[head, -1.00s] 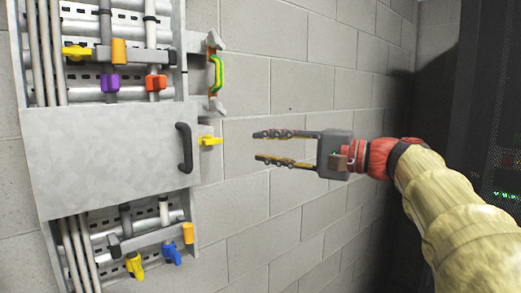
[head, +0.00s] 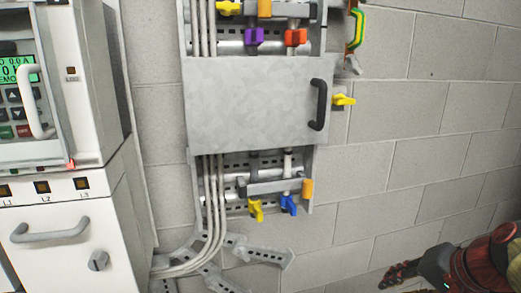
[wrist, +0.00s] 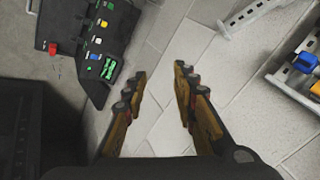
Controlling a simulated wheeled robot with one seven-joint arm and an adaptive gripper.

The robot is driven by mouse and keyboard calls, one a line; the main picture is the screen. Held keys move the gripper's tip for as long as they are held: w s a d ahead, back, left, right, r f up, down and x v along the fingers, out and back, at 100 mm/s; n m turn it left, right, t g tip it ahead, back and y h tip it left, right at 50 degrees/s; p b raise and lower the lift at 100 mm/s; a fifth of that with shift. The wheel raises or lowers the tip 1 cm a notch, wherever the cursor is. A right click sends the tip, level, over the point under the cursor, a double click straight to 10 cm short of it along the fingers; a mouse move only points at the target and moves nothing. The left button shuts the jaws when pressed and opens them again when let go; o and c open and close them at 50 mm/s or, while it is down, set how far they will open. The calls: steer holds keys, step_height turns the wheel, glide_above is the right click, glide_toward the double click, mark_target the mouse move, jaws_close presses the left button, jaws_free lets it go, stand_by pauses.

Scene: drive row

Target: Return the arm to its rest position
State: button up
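My gripper (head: 402,275) is low at the bottom right of the head view, partly cut off by the frame edge. In the wrist view my gripper (wrist: 163,82) shows two fingers well apart with nothing between them. It is clear of the wall panel, below and to the right of it. My red wrist joint shows at the lower right corner of the head view; most of the arm is outside it.
A wall panel with a grey cover (head: 250,105), black handle (head: 318,104) and coloured valves stands mid-view. A white cabinet (head: 75,215) is at left. A dark control box (wrist: 95,45) with coloured buttons shows in the wrist view.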

steer(key=s+a+f+n+g+h, duration=0.25)
steer(key=s+a+f+n, duration=0.3)
steer(key=s+f, duration=0.35)
steer(key=shift+s+a+r+n+t+y, duration=0.1)
steer(key=shift+s+a+r+n+t, duration=0.25)
steer(key=shift+a+n, duration=0.3)
steer(key=shift+s+a+n+t+y, duration=0.15)
steer(key=shift+s+a+n, duration=0.3)
steer(key=shift+a, duration=0.45)
steer(key=shift+s+a+r+n+t, duration=0.25)
steer(key=shift+s+a+n, duration=0.15)
steer(key=shift+a+n, duration=0.25)
steer(key=shift+a, duration=0.1)
